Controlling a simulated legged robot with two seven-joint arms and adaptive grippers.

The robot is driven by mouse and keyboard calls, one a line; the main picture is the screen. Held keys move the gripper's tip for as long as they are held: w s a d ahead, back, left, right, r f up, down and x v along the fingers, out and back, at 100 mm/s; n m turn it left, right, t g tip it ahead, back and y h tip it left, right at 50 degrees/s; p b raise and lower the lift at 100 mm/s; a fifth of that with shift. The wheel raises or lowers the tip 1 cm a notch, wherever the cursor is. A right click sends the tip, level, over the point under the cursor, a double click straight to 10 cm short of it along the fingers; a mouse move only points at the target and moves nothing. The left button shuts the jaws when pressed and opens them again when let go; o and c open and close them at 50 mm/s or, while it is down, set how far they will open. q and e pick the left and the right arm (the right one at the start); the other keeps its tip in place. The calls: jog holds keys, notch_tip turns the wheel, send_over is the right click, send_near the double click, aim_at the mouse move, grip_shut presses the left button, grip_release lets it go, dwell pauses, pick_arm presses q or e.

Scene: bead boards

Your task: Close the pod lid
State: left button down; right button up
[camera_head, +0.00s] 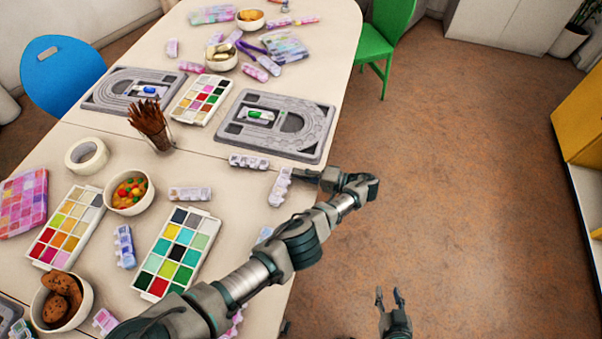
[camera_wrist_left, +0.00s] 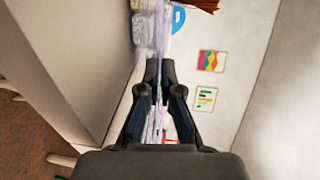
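Small pale pods with lilac and white contents lie on the table. One pod (camera_head: 280,187) lies near the table's right edge, just left of my left gripper's tips. My left gripper (camera_head: 306,175) points left at the table edge, close to this pod; I cannot tell whether they touch. In the wrist view its fingertips (camera_wrist_left: 160,70) are nearly together, with only a narrow gap and no clear object gripped. Pale translucent pods (camera_wrist_left: 143,30) show just beyond them. The lid's angle is not clear. My right gripper (camera_head: 389,297) is open and empty over the floor.
Another pod (camera_head: 249,162) and a grey bead board (camera_head: 318,146) lie beyond the gripper. A color tray (camera_head: 148,268), a bead bowl (camera_head: 147,204) and a brush cup (camera_head: 165,143) stand to the left. Open floor (camera_head: 470,190) lies right of the table.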

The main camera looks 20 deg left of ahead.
pick_arm(q)
jog(key=c, duration=1.4)
grip_release()
jog(key=shift+o, duration=0.2)
